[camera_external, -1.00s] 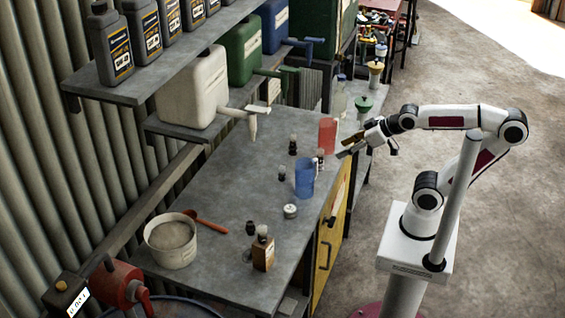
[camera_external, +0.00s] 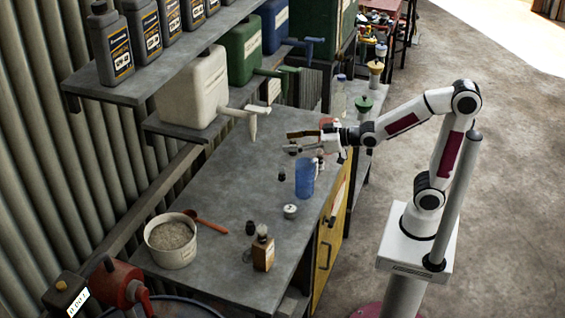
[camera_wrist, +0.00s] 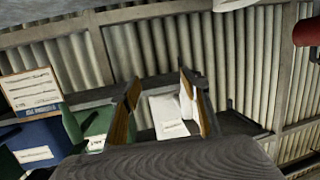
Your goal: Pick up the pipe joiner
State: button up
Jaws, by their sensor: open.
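My gripper (camera_external: 289,142) is open and empty above the grey workbench (camera_external: 225,185), over its far part, with its fingers pointing left. In the wrist view its two brown-sided fingers (camera_wrist: 160,80) stand apart, with the wall and jerrycans beyond. I cannot tell for sure which small thing is the pipe joiner. A small dark piece (camera_external: 281,174) stands on the bench below my gripper, left of a blue cup (camera_external: 304,180). Another dark piece (camera_external: 250,228) stands nearer the front, beside a brown bottle (camera_external: 263,254). My gripper hides part of the bench behind it.
A white bucket (camera_external: 170,252) of grey material and a red scoop (camera_external: 207,224) are at the front left. A small round tin (camera_external: 290,211) lies near the bench's right edge. A white jerrycan (camera_external: 192,92) with a tap overhangs the back.

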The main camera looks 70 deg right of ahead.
jog(key=w+a+f+n+y, duration=0.1)
jog(key=w+a+f, duration=0.2)
jog(key=a+f, duration=0.1)
jog(key=n+g+y, duration=0.2)
jog(key=g, duration=0.1)
send_near(250, 225)
jog(key=w, duration=0.1)
jog(key=w+d+f, duration=0.1)
jog(key=w, duration=0.1)
jog(key=shift+d, duration=0.1)
jog(key=shift+s+a+f, duration=0.25)
jog(key=shift+f, duration=0.3)
jog(key=shift+w, duration=0.15)
jog(key=shift+x, duration=1.2)
jog(key=shift+f, duration=0.1)
jog(key=shift+a+x, duration=0.15)
jog(key=shift+x, duration=1.1)
jog(key=shift+a+x, duration=0.15)
jog(key=shift+x, duration=1.15)
